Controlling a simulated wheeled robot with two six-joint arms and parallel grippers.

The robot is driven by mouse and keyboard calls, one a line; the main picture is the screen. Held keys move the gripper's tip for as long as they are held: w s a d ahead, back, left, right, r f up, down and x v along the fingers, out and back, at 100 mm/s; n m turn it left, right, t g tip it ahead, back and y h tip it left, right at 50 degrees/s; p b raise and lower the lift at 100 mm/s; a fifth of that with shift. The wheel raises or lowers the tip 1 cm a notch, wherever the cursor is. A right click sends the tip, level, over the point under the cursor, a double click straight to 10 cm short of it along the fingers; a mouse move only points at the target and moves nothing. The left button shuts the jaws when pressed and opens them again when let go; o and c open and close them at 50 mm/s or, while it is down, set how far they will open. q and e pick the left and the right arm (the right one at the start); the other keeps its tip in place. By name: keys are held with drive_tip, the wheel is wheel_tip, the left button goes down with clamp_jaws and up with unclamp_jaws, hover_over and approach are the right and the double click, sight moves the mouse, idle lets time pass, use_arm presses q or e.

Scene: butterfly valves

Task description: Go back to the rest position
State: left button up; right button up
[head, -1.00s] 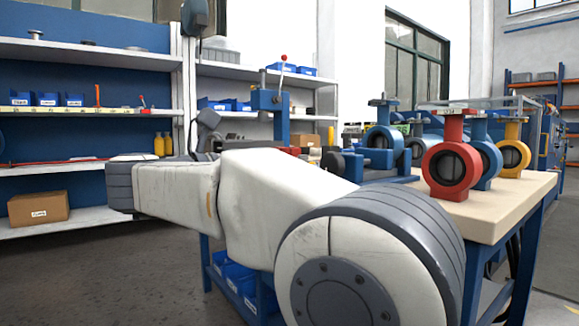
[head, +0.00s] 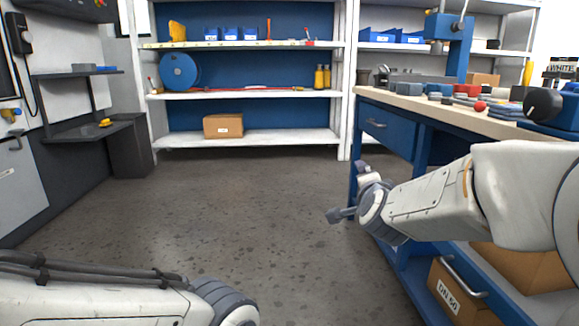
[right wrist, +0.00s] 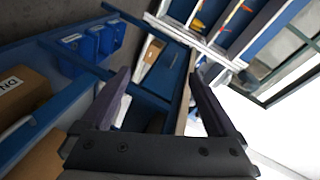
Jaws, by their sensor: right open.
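My right arm comes in from the right of the head view, in front of the workbench (head: 470,122). Its gripper (head: 347,192) is beside the bench's near left leg, over the floor. In the right wrist view my right gripper (right wrist: 160,75) has its two fingers wide apart with nothing between them. My left arm lies low at the bottom left of the head view. Its gripper is outside the picture. No butterfly valve can be made out clearly in the current views.
Shelving (head: 250,137) with blue bins and a cardboard box (head: 223,125) stands at the back. A grey cabinet (head: 132,145) is at the left. The bench carries a blue press (head: 455,45) and has boxes on its lower shelf. The middle floor (head: 220,200) is clear.

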drive_tip(key=s+a+f+n+g+y, duration=0.1)
drive_tip(key=s+f+n+g, duration=0.35)
drive_tip(key=f, duration=0.35)
drive_tip(key=s+f+n+g+y, duration=0.25)
drive_tip(key=s+f+n, duration=0.3)
drive_tip(key=f, duration=0.35)
drive_tip(key=s+d+f+n+g+h, duration=0.15)
drive_tip(key=s+f+n+g, duration=0.55)
drive_tip(key=s, duration=0.7)
drive_tip(key=s+a+r+n+g+p, duration=0.1)
drive_tip(key=s+a+r+n+p, duration=0.1)
drive_tip(key=s+a+r+p, duration=0.45)
drive_tip(key=s+a+r+n+y+p, duration=0.1)
drive_tip(key=s+a+r+n+p, duration=0.15)
drive_tip(key=r+p, duration=0.8)
drive_tip(key=s+a+r+n+g+p, duration=0.1)
drive_tip(key=s+a+r+p, duration=0.4)
drive_tip(key=r, duration=0.6)
wheel_tip(320, 180, up, 36)
drive_tip(key=d+p, duration=0.1)
drive_tip(key=p, duration=3.6)
drive_tip(key=shift+w, duration=0.3)
drive_tip(key=shift+f, duration=0.1)
